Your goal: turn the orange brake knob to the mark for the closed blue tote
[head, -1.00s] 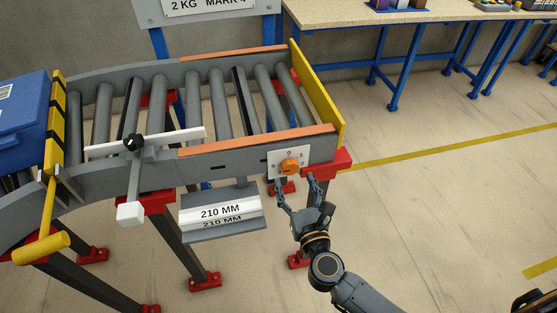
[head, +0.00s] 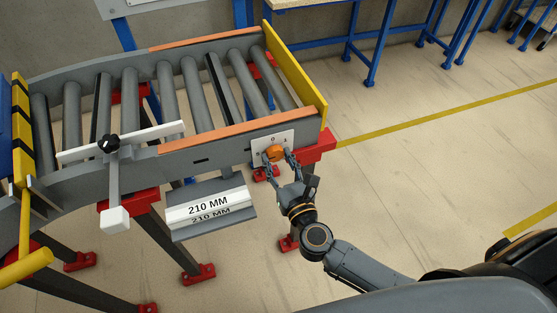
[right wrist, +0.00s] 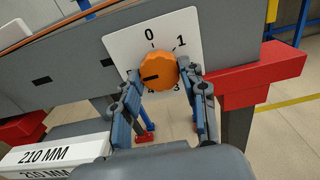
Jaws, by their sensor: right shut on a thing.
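The orange brake knob (head: 275,152) sits on a white dial plate (head: 264,139) on the conveyor's side, near its yellow end stop. In the right wrist view the knob (right wrist: 158,66) has a dark line pointing left. The dial plate (right wrist: 125,48) shows 0 above and 1 at upper right; lower numbers are partly hidden by the fingers. My right gripper (head: 276,158) is shut on the knob, one finger on each side, as the right wrist view (right wrist: 163,76) also shows. A sliver of the blue tote (head: 4,130) shows at the left edge; its lid is out of view. My left gripper is not in view.
The yellow end stop (head: 297,75) closes the roller conveyor. A red bracket (head: 316,147) lies just right of the dial. A yellow lever (head: 24,267) stands far left. The floor at right is open.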

